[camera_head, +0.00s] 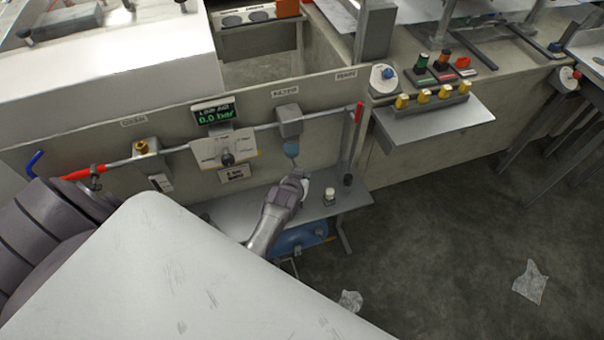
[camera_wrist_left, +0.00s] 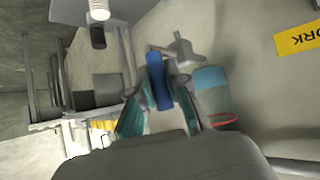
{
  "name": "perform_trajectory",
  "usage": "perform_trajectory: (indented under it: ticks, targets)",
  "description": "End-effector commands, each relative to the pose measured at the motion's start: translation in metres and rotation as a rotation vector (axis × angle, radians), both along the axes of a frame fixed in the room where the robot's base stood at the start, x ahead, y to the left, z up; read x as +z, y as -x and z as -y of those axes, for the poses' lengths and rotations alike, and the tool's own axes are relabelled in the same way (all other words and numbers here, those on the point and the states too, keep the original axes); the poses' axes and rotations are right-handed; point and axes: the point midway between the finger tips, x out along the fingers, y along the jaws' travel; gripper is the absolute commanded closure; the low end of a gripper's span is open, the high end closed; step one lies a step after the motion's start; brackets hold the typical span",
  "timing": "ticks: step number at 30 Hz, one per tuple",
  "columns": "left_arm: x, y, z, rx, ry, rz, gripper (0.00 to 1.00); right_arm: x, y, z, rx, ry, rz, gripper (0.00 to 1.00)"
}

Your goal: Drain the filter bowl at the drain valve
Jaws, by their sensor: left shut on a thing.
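In the head view, the filter body (camera_head: 289,119) sits on the pipe along the panel, with its clear bowl (camera_head: 291,147) hanging below, bluish inside. My left gripper (camera_head: 301,178) is just under the bowl. In the left wrist view, the clear bowl (camera_wrist_left: 213,92) has a blue band of liquid and a red ring, right of my fingers. A small grey fitting (camera_wrist_left: 181,50), which looks like the drain valve, is beyond the fingertips. My left gripper (camera_wrist_left: 160,98) is shut on a blue bar (camera_wrist_left: 157,80); I cannot tell how the bar joins the fitting. My right gripper is not in view.
A grey shelf (camera_head: 352,200) below the panel carries a white-capped bottle (camera_head: 329,196). A pressure display (camera_head: 214,115) reads 0.0 bar. A red handle (camera_head: 359,112) stands at the pipe's right end. A blue container (camera_head: 300,238) is under the shelf.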

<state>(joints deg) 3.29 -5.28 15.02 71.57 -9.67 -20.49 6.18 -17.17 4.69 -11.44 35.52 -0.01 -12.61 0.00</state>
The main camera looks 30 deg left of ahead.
Motion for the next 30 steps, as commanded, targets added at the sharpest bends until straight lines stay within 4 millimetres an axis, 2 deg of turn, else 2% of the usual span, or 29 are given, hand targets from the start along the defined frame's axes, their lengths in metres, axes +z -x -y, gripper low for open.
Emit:
perform_trajectory:
  ticks: [2, 3, 7, 8, 20, 26, 30]
  targets:
    - [0.001, -0.001, 0.0, -0.001, 0.0, 0.002, 1.0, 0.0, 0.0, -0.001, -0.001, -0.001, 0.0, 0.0]
    - [0.001, -0.001, 0.0, -0.001, 0.0, 0.002, 0.83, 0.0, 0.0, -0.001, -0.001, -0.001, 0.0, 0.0]
    - [0.001, -0.001, 0.0, 0.0, 0.001, 0.002, 0.62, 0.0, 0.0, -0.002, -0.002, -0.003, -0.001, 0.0]
    - [0.001, -0.001, 0.0, 0.0, 0.001, 0.002, 0.59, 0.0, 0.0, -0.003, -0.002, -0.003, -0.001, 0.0]
    - [0.003, 0.004, 0.001, 0.001, 0.001, 0.001, 0.59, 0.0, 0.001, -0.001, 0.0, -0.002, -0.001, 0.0]
    - [0.018, 0.024, 0.006, 0.001, 0.001, 0.001, 0.59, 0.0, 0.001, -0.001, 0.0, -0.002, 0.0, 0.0]
    - [0.034, 0.046, 0.012, -0.001, 0.0, 0.001, 0.59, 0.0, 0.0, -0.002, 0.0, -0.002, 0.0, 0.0]
